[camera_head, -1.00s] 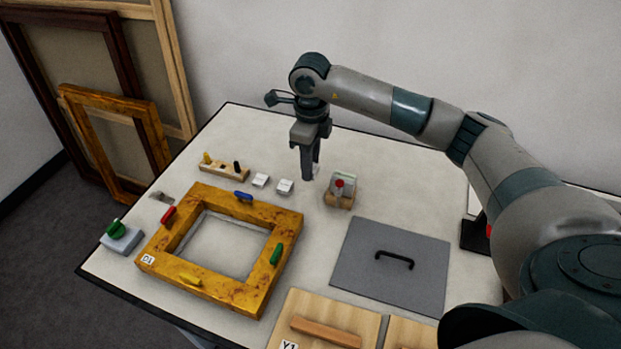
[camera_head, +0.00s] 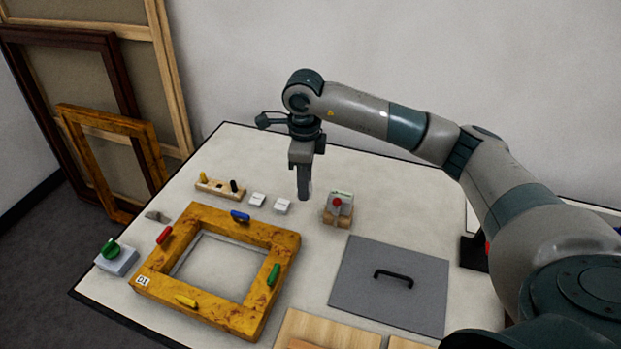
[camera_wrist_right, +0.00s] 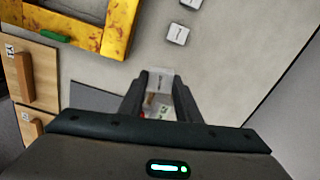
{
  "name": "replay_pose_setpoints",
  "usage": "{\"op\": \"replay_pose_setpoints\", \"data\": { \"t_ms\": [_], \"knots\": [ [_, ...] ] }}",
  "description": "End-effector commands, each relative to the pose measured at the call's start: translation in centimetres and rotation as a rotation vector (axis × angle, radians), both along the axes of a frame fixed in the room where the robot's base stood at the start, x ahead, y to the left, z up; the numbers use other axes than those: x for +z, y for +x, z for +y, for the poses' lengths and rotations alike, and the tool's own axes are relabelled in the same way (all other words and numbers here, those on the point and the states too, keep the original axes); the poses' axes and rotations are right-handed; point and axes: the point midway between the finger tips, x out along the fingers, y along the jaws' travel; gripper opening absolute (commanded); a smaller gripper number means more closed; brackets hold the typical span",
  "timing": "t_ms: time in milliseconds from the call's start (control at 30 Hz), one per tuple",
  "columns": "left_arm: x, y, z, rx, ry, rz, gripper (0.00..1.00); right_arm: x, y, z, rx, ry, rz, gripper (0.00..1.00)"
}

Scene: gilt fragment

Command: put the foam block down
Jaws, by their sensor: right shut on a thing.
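My right gripper (camera_head: 304,192) is above the table, left of a small wooden block with a red knob. In the right wrist view its two fingers (camera_wrist_right: 160,98) are shut on a small whitish block, the foam block (camera_wrist_right: 160,79). In the head view the fingers hide most of the foam block. I cannot tell whether it touches the table. Two similar white blocks, one (camera_head: 257,199) and another (camera_head: 281,206), lie on the table to the left of the gripper. My left gripper is not in view.
A gilt frame (camera_head: 181,222) with coloured clips lies at the front left. The red-knobbed block (camera_head: 338,210) stands close right of the gripper. A grey plate (camera_head: 360,265) with a black handle lies in front right. A peg rack (camera_head: 218,189) stands at the left. The back table is bare.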

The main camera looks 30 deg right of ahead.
Motion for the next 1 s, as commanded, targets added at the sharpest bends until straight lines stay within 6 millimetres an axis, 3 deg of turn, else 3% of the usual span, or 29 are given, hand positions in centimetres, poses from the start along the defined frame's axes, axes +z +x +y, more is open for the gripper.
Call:
{"op": "replay_pose_setpoints", "data": {
  "t_ms": [367,800,1000],
  "knots": [
    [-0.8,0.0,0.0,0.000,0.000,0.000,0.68,1.0,-4.0,3.9,0.786,-0.007,-0.020,0.10],
    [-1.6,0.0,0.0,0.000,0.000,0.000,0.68,1.5,-10.7,7.2,1.804,-0.014,-0.011,0.10],
    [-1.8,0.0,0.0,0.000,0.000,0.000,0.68,1.6,-12.8,7.8,2.099,-0.012,-0.003,0.10]
  ]
}}
